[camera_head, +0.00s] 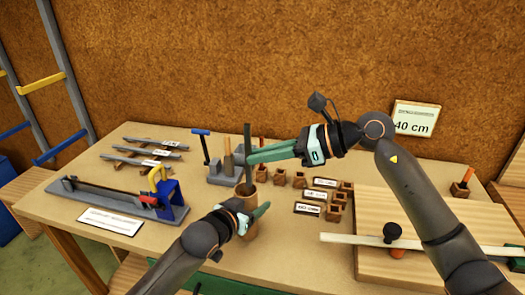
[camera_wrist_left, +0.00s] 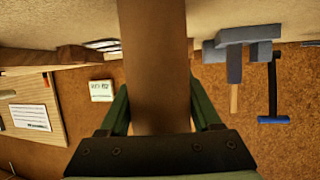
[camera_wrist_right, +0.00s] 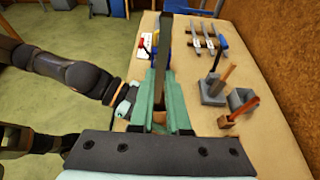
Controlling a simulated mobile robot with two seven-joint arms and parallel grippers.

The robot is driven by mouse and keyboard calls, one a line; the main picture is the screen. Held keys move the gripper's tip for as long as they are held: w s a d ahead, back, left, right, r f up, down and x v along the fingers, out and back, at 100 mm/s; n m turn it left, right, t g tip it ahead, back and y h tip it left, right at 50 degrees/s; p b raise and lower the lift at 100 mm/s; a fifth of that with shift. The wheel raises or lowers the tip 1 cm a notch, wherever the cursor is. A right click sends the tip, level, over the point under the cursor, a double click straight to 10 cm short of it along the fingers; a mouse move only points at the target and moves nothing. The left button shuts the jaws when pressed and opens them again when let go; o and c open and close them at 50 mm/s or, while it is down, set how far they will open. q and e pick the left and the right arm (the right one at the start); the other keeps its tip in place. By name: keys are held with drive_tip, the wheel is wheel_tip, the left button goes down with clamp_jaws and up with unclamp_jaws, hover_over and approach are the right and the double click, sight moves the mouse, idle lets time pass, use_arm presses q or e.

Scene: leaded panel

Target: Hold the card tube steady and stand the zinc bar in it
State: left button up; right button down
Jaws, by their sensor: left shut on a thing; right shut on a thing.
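The card tube (camera_head: 250,232) is a brown upright cylinder near the middle of the table's front. My left gripper (camera_head: 251,212) is shut around it; in the left wrist view the tube (camera_wrist_left: 155,70) fills the space between the green fingers. The zinc bar (camera_head: 247,138) is a thin, dark grey strip, held upright above the tube. My right gripper (camera_head: 249,157) is shut on it, and the bar (camera_wrist_right: 164,45) also stands between the fingers in the right wrist view. The bar's lower end is at the tube's mouth; I cannot tell how far inside it is.
A grey tool block (camera_head: 222,178) stands just behind the tube. Several small wooden blocks (camera_head: 299,180) and label cards lie right of the tube. A wooden board (camera_head: 400,200) carries a pale strip (camera_head: 350,238).

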wheel_tip(320, 180, down, 7)
idle(2.8)
drive_tip(key=c, duration=0.8)
unclamp_jaws()
drive_tip(key=v, duration=1.2)
use_arm(q)
drive_tip(key=o, duration=1.5)
drive_tip(key=shift+s, duration=0.1)
